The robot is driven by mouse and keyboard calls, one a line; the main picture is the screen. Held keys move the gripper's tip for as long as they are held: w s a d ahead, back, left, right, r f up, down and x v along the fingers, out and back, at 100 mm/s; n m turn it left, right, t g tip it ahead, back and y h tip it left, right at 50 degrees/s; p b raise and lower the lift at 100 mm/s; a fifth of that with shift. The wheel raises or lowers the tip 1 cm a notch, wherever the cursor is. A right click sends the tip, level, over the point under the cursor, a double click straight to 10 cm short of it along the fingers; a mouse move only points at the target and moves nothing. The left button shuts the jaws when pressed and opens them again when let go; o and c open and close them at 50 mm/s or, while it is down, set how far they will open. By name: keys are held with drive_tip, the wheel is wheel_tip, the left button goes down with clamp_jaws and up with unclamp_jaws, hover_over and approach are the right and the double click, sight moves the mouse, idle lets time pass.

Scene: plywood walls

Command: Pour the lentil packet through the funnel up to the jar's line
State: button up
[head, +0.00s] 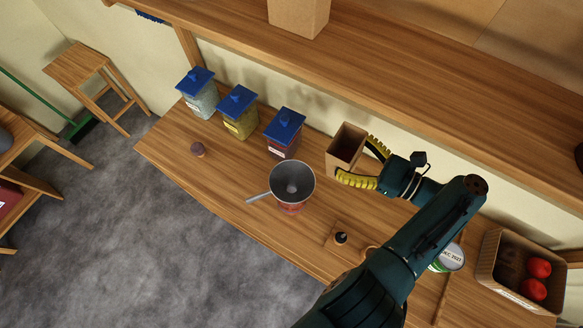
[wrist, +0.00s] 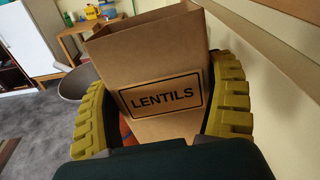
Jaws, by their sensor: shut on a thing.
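My gripper (head: 368,164) is shut on the brown paper lentil packet (head: 344,148), with one yellow ridged finger on each side. In the wrist view the packet (wrist: 160,70) fills the middle and its LENTILS label faces my wrist. Its top is open and it looks nearly upright, held to the right of the funnel. The grey metal funnel (head: 292,184) with a side handle sits over a jar (head: 292,208), of which only a reddish part shows below the rim. The jar's line cannot be made out. The funnel's edge also shows left of the packet in the wrist view (wrist: 76,82).
Three blue-lidded jars (head: 196,95) (head: 238,112) (head: 284,133) stand along the back of the wooden counter (head: 235,180). A small bottle (head: 341,238), a can (head: 450,257) and a basket of tomatoes (head: 490,262) are at right. A shelf (head: 400,75) runs above.

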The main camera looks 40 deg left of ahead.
drive_tip(key=b, duration=0.1)
drive_tip(key=f+m+b, duration=0.1)
drive_tip(key=shift+w+d+y+b, duration=0.2)
drive_tip(key=shift+w+y+b, duration=0.1)
drive_tip(key=shift+y+b, duration=0.1)
drive_tip(key=shift+w+r, duration=0.1)
drive_tip(key=shift+r, duration=0.05)
drive_tip(key=shift+m, duration=0.3)
wheel_tip(320, 180, up, 7)
drive_tip(key=p, duration=0.7)
drive_tip(key=shift+r, duration=0.2)
drive_tip(key=shift+f, duration=0.25)
